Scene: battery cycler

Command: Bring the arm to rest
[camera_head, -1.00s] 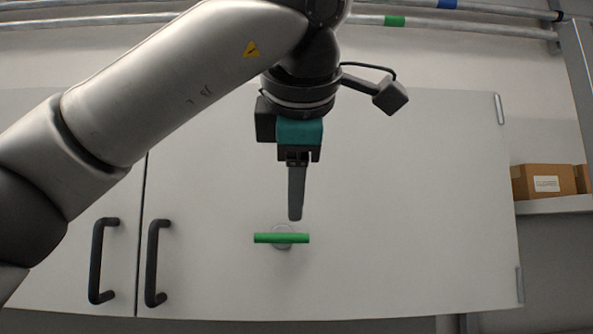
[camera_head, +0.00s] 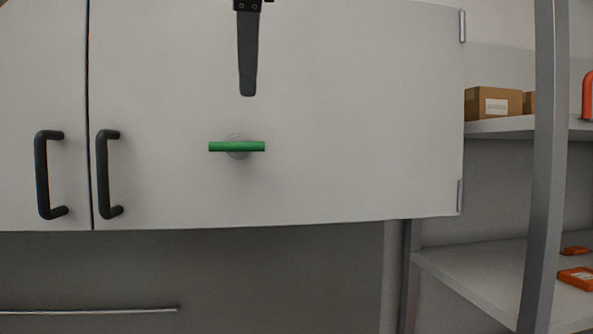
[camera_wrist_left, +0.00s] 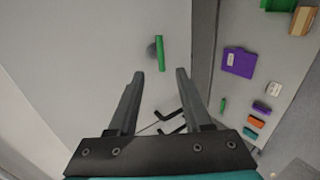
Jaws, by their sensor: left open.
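My left gripper (camera_head: 247,92) hangs down from the top edge of the head view, with only a dark finger showing; the rest of the arm is out of that view. In the left wrist view both fingers of my left gripper (camera_wrist_left: 158,75) are spread apart, with nothing between them. A green handle (camera_head: 237,147) on a round grey mount lies level on the white cabinet door, below the fingertip in the head view. The handle also shows in the left wrist view (camera_wrist_left: 161,54), beyond the fingertips and apart from them. My right gripper is not in view.
Two black door handles (camera_head: 107,174) stand at the left of the white cabinet (camera_head: 340,120). A grey post (camera_head: 545,170) and shelves with a cardboard box (camera_head: 493,102) and an orange item (camera_head: 577,279) are at the right. The left wrist view shows a purple item (camera_wrist_left: 238,62).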

